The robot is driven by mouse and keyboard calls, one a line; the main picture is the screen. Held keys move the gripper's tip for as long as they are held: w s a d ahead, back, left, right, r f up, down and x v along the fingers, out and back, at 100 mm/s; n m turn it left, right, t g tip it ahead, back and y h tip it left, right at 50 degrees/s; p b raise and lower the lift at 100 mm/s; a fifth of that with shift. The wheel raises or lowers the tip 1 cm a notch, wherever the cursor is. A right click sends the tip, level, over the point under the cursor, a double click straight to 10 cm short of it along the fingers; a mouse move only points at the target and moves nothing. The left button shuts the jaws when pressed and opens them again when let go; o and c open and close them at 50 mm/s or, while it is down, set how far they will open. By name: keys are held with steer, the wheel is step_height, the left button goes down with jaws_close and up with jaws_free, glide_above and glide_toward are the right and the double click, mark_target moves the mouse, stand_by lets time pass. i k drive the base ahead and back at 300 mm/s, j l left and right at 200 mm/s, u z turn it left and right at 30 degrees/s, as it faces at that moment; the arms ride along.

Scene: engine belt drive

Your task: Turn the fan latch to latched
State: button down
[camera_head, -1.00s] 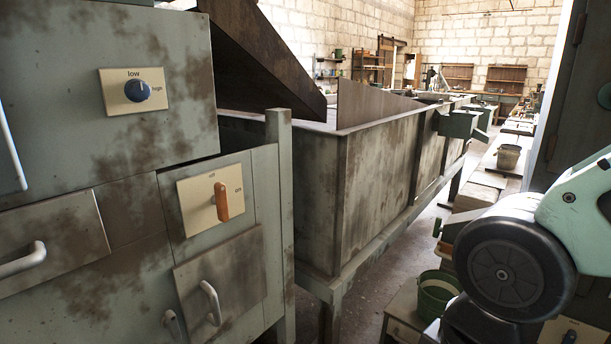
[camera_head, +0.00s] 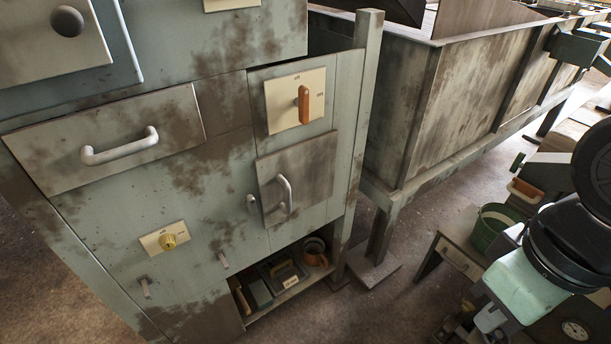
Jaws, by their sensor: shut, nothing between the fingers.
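I cannot tell for sure which control is the fan latch, as no readable label names it. An orange upright handle (camera_head: 304,104) sits on a cream plate on the grey-green cabinet, with marks too small to read. Lower left, a yellow knob (camera_head: 168,241) sits on another cream plate. Two small grey pegs, a left one (camera_head: 145,287) and a right one (camera_head: 222,260), stick out below it. Part of my arm shows at the right edge, well apart from the cabinet. My gripper's fingers cannot be made out in this view.
The cabinet has a drawer with a white handle (camera_head: 120,147) and a small door with a curved handle (camera_head: 285,194). An open shelf below holds tools and a mug (camera_head: 315,250). A long metal trough (camera_head: 395,95) stands right. A green bucket (camera_head: 492,226) stands farther right.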

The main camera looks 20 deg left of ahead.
mark_target(251, 205)
steer(key=j+u, duration=0.1)
steer(key=u, duration=1.05)
steer(key=k+j, duration=0.05)
